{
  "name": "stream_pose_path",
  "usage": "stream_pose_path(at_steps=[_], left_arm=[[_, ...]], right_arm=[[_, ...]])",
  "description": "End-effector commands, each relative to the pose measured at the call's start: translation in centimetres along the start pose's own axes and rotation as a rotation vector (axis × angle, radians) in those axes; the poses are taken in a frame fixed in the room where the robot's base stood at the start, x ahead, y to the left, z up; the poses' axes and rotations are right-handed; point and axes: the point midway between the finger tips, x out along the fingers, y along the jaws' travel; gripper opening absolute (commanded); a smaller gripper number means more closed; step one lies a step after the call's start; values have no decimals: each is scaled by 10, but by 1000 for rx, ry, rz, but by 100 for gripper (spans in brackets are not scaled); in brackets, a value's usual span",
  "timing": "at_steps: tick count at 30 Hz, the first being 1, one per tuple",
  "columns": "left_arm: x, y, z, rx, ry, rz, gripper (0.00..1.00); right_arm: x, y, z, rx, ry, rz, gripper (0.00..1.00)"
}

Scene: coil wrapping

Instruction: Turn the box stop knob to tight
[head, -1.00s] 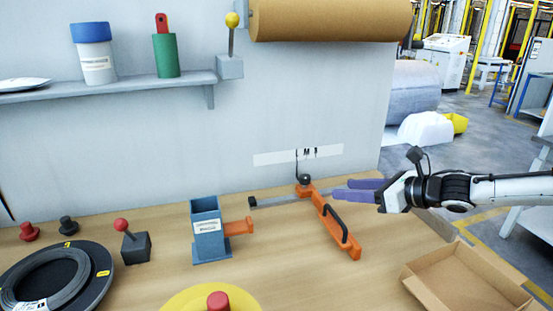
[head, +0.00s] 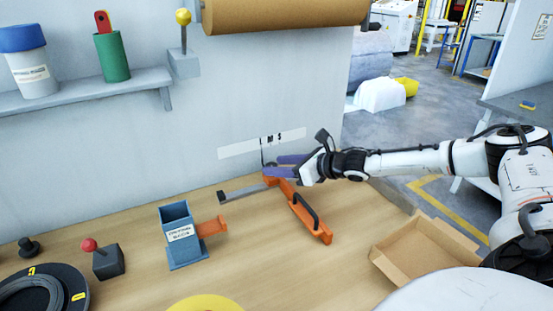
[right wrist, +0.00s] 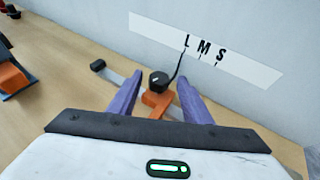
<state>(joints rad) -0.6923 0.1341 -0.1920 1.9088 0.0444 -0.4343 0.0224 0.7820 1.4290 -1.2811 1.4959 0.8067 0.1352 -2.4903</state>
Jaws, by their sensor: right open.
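The box stop is an orange bar with a black handle (head: 306,212) and a grey rail (head: 243,193) on the table by the wall. Its black knob (right wrist: 159,80) sits on the orange part in the right wrist view, with a thin dark pointer rising beside it. My right gripper (head: 280,167) has purple fingers, and they are open. In the right wrist view the fingers (right wrist: 158,90) stand on either side of the knob, with gaps showing. In the head view the fingers partly hide the knob. My left gripper is not in view.
A wall strip marked L M S (right wrist: 205,50) is behind the box stop. A blue holder (head: 181,236) stands to the left, and an open cardboard box (head: 424,245) lies to the right. Bare table (head: 255,265) shows in front.

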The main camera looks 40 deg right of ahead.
Motion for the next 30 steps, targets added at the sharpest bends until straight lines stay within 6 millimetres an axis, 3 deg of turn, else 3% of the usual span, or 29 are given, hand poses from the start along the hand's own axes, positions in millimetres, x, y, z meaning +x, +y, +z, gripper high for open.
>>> stream_pose_path(at_steps=[13, 21, 30], left_arm=[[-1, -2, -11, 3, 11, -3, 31], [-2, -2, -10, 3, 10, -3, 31], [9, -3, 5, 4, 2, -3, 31]], right_arm=[[10, 0, 0, -2, 0, 1, 45], [10, 0, 0, -2, 0, 1, 3], [13, 1, -6, 10, 2, -11, 3]])
